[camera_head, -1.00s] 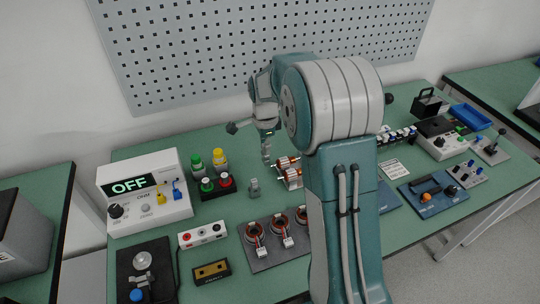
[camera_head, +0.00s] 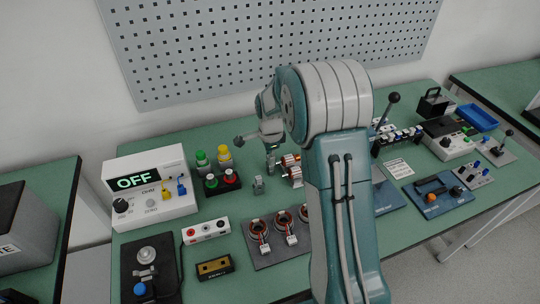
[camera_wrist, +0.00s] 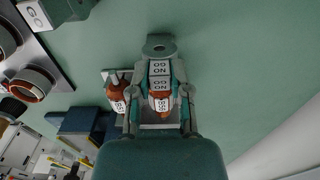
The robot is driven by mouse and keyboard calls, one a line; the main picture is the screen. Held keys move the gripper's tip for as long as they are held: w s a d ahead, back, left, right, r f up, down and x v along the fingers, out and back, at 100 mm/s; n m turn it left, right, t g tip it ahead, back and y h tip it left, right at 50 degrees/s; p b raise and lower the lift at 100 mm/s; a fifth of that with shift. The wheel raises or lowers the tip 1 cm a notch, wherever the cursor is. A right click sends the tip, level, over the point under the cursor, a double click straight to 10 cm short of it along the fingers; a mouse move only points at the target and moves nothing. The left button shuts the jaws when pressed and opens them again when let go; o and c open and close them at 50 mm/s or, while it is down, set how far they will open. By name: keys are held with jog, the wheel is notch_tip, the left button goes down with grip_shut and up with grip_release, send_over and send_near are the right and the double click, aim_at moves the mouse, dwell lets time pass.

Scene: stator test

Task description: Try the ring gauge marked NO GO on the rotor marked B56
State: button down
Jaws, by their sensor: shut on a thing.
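My gripper (camera_wrist: 162,82) is shut on the NO GO ring gauge (camera_wrist: 159,68), whose flat grey ring points away from the fingers. In the head view my gripper (camera_head: 270,158) hangs just left of the rotors. One copper-and-white rotor (camera_wrist: 161,104) shows between my fingers beyond the gauge; its label is too small to read surely. A second rotor (camera_wrist: 117,92) lies beside it to the left. The rotors (camera_head: 293,169) sit on a light stand. The ring looks apart from both rotors in the wrist view; its height over the bench I cannot tell.
A plate with several wound stators (camera_head: 267,258) lies in front. A meter reading OFF (camera_head: 150,188) and coloured buttons (camera_head: 222,180) are left. Green bench right of the ring is clear.

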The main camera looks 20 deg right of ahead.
jog(key=shift+d+r, duration=0.1)
jog(key=shift+d, duration=0.5)
dwell(1.6)
jog(key=shift+a, duration=0.8)
dwell(1.2)
jog(key=shift+r, duration=2.55)
